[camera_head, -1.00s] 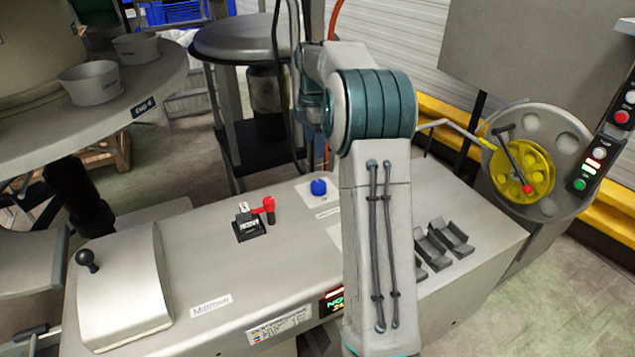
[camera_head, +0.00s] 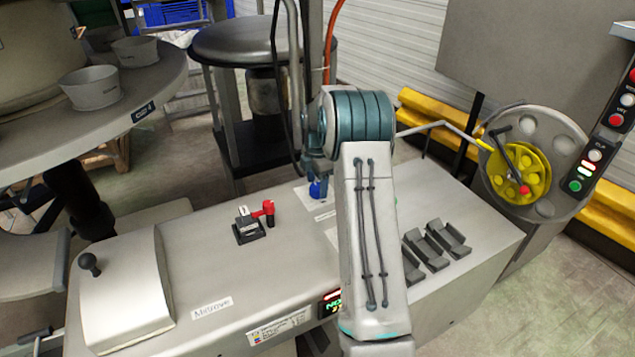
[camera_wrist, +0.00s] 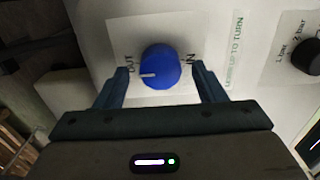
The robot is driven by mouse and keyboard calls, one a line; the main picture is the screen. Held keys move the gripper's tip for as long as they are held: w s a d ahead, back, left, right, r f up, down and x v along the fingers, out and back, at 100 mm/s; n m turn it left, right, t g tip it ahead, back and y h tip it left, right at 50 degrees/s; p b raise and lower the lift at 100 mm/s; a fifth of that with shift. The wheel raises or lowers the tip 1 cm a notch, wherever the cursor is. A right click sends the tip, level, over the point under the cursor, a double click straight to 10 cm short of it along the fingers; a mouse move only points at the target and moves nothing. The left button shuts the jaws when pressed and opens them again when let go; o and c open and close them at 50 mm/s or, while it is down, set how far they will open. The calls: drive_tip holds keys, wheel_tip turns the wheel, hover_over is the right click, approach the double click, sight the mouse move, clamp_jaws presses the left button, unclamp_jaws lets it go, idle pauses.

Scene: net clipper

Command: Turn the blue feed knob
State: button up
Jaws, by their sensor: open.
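The blue feed knob (camera_head: 317,190) stands on the machine's top panel, partly hidden by my arm and gripper in the head view. In the wrist view the blue knob (camera_wrist: 160,66) sits between my two fingers, on a white plate marked "OUT" at left and "IN" at right. Its white pointer line faces left, toward "OUT". My gripper (camera_wrist: 165,83) is open, with one finger on each side of the knob and a visible gap on both sides. The fingers look dark blue; I cannot tell how far their tips are above the panel.
A red-handled lever (camera_head: 264,210) on a black base stands left of the knob. A black knob (camera_wrist: 306,57) with bar markings is at right in the wrist view. Grey cradles (camera_head: 436,246) lie right of my arm. A yellow wheel (camera_head: 522,172) stands further right.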

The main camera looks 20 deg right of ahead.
drive_tip(key=shift+f, duration=0.5)
drive_tip(key=c, duration=1)
drive_tip(key=shift+o, duration=0.2)
